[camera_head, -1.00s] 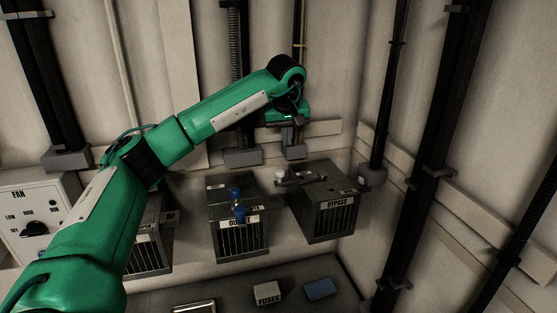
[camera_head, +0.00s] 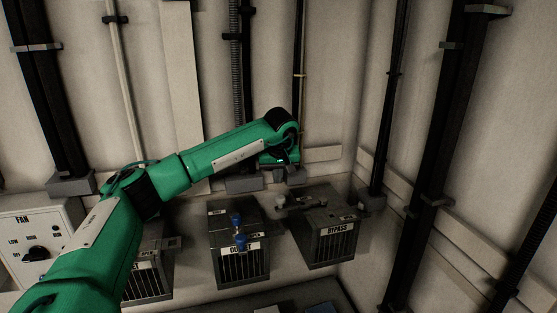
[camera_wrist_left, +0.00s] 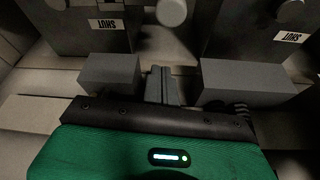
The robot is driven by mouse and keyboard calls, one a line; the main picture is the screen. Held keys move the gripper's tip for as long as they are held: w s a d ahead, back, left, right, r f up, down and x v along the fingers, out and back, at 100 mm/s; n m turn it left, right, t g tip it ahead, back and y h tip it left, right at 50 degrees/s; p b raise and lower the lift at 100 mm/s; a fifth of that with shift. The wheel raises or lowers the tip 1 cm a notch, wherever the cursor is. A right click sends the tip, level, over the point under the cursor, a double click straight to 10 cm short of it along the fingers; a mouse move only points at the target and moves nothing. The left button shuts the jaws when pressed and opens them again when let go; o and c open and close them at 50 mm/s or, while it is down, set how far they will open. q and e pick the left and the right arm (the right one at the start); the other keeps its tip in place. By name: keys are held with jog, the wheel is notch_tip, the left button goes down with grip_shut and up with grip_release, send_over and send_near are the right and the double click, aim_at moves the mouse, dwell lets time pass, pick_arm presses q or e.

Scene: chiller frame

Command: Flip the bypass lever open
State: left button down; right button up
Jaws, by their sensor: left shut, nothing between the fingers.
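The bypass box (camera_head: 325,240) is a dark grey box with a grille and a BYPASS label, right of centre in the head view. Its lever (camera_head: 300,203) is a dark bar across the top, with a pale round knob (camera_head: 281,201) at the left end, over the box's left edge. In the left wrist view a round grey knob (camera_wrist_left: 172,12) shows at the top, between two boxes with upside-down SHUT labels. My left gripper (camera_head: 281,160) is behind and above the knob, apart from it. Its shut, empty fingers (camera_wrist_left: 162,86) point towards the knob. My right gripper is out of view.
The outlet box (camera_head: 240,262) with a blue handle (camera_head: 238,232) stands left of the bypass box. A FAN panel (camera_head: 35,240) is at far left. Black pipes (camera_head: 440,150) run along the right wall. Grey pipe mounts (camera_head: 243,183) are close to my gripper.

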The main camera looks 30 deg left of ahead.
pick_arm(q)
jog(key=s+d+f+p, duration=0.2)
jog(key=shift+s+d+f, duration=0.1)
jog(key=shift+s+f, duration=0.15)
jog(key=shift+f, duration=0.05)
dwell(0.5)
